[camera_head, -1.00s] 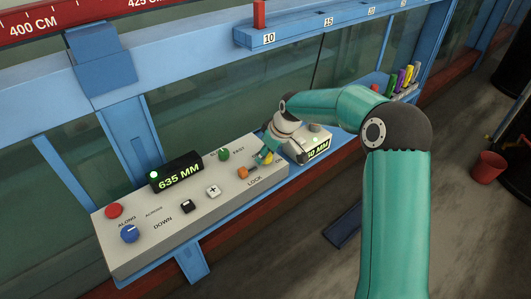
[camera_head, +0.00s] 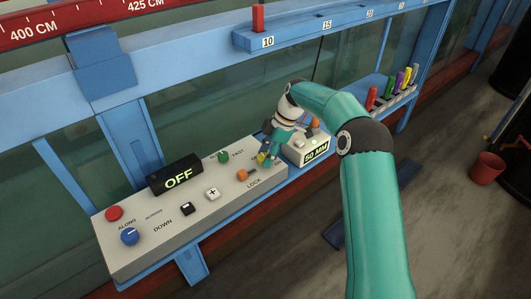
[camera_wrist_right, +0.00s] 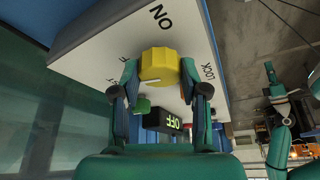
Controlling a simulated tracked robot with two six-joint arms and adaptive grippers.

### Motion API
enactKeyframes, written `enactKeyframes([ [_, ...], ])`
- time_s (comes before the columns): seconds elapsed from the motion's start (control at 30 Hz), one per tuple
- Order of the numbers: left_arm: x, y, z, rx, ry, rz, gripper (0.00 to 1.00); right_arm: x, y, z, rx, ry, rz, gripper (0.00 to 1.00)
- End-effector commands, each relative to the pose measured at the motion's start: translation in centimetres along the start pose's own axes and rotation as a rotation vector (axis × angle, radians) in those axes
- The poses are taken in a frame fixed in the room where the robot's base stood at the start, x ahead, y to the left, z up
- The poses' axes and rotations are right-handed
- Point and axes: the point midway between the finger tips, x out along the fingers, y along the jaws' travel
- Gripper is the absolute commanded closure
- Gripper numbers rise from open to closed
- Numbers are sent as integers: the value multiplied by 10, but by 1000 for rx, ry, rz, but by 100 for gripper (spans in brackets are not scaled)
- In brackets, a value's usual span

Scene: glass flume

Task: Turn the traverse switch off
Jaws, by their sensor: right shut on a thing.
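The traverse switch is a yellow knob (camera_wrist_right: 158,66) with a white pointer line, on the grey control panel (camera_head: 135,256). In the right wrist view it sits between the fingers of my right gripper (camera_wrist_right: 160,90), which is shut on it. The pointer line lies toward the lower left, away from the ON label. In the head view my right gripper (camera_head: 266,157) comes down over the knob and hides most of it. The panel display (camera_head: 176,175) reads OFF. A small teal part, perhaps my left gripper (camera_wrist_right: 268,72), shows at the right of the wrist view, its jaws unclear.
A red button (camera_head: 114,213), a blue knob (camera_head: 130,236), a green knob (camera_head: 223,156) and an orange switch (camera_head: 242,174) share the panel. A smaller box reading 50 MM (camera_head: 316,154) stands right beside my right gripper. The glass wall is behind.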

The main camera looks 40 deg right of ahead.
Motion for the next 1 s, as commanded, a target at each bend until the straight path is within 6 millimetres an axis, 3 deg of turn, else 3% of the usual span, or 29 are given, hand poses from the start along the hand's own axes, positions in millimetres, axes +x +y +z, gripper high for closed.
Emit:
enactKeyframes([
  [0.4,-15,6,0,0,0,0,100,-2,2,1,-180,-5,-70,91],
  [0.9,-16,6,0,0,0,0,100,-1,3,1,-201,-5,-77,91],
  [0.93,-16,6,0,0,0,0,100,-1,3,1,-201,-5,-77,53],
  [1.0,-16,6,0,0,0,0,100,-1,3,1,-201,-5,-77,41],
])
